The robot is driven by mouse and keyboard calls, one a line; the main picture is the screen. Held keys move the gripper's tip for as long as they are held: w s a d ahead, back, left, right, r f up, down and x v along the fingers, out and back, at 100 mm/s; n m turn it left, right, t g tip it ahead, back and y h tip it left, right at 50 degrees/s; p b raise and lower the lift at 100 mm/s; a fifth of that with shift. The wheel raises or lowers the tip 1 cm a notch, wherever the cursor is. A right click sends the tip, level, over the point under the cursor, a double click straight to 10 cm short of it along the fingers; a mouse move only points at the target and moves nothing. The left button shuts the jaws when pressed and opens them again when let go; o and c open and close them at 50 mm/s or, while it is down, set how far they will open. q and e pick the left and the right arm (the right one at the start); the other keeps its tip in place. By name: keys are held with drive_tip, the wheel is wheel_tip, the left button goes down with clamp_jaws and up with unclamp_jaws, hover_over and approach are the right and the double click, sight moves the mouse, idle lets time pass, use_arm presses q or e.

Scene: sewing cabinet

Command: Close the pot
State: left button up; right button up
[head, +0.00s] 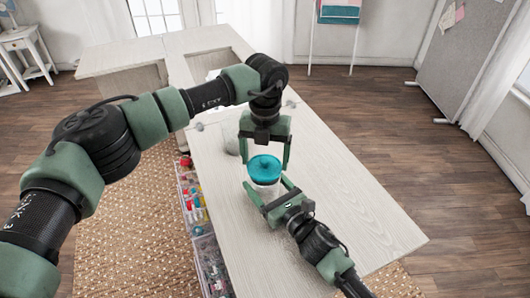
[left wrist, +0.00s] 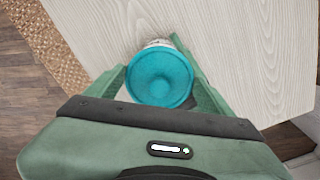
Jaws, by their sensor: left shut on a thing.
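The pot (head: 266,188) is a small whitish, see-through vessel over the pale wooden tabletop. Its round teal lid (head: 265,163) is right above its mouth; whether it is fully seated I cannot tell. My left gripper (head: 265,162) comes from above and is shut on the lid, one finger on each side. In the left wrist view the lid (left wrist: 160,77) lies between the fingers, and a pale rim of the pot (left wrist: 157,43) shows behind it. My right gripper (head: 271,192) comes from the near right, with its fingers around the pot's sides, seemingly shut on it.
The pale wooden cabinet top (head: 350,205) is clear to the right. A rounded grey object (head: 232,146) stands left of the pot. Open bins with colourful supplies (head: 196,208) are along the cabinet's left side. A woven rug (head: 130,235) covers the floor there.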

idle(0.5)
use_arm(q)
drive_tip(key=shift+f, duration=0.85)
drive_tip(key=shift+f, duration=0.55)
drive_tip(key=o, duration=1.2)
wheel_tip(320, 180, up, 12)
drive_tip(key=shift+f, duration=0.1)
use_arm(e)
drive_tip(key=o, duration=2.2)
drive_tip(key=shift+c, duration=0.2)
